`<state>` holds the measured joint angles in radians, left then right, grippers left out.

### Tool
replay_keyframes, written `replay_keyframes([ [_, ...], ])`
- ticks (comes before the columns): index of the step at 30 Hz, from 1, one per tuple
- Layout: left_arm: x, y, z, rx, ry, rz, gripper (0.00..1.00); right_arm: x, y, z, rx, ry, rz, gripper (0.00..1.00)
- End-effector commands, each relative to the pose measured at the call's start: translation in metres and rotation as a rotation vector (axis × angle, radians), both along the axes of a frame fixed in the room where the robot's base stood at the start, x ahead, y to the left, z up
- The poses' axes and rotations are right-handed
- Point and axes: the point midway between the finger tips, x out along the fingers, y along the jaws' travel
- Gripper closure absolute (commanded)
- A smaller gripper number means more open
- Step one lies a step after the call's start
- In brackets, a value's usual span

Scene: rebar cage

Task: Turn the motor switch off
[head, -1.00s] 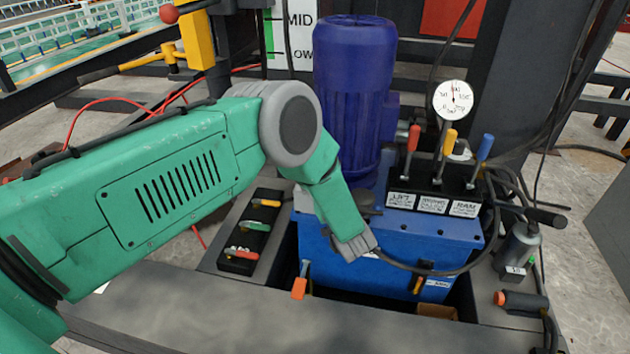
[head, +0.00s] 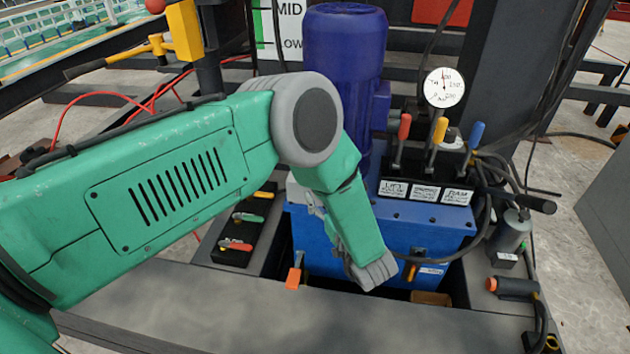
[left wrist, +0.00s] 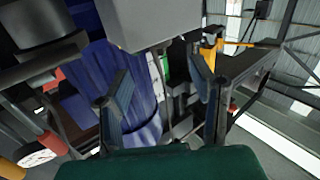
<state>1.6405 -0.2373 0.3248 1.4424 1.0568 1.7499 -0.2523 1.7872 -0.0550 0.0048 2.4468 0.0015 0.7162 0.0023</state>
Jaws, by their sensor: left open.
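The blue motor (head: 345,70) stands upright on the blue power unit (head: 400,225); its ribbed side also shows in the left wrist view (left wrist: 146,112). I cannot pick out the motor switch with certainty. A plain grey box (left wrist: 165,20) is close at the top of the left wrist view, beyond the fingertips. My left gripper (left wrist: 160,77) has its fingers apart with nothing between them, near the motor. My right gripper is not in view.
Red, yellow and blue levers (head: 438,132) stand right of the motor below a round gauge (head: 444,87). A panel with small coloured handles (head: 237,235) lies left of the unit. A dark beam (head: 230,305) crosses in front; hoses run at the right.

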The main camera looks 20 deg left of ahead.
Motion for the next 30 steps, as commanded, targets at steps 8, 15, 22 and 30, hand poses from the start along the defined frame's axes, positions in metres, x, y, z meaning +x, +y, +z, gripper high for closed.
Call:
replay_keyframes([
  [8,-0.017,-0.020,-0.001,-0.002,0.001,0.000,0.50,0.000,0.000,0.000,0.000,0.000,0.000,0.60],
  [15,-0.017,-0.020,-0.001,-0.002,0.001,0.001,0.50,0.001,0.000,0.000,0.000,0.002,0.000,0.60],
  [22,-0.017,-0.020,-0.001,-0.001,0.002,-0.001,0.50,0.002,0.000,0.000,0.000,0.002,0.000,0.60],
  [30,-0.022,-0.007,-0.013,-0.049,0.160,-0.220,0.50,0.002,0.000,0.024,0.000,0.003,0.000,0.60],
])
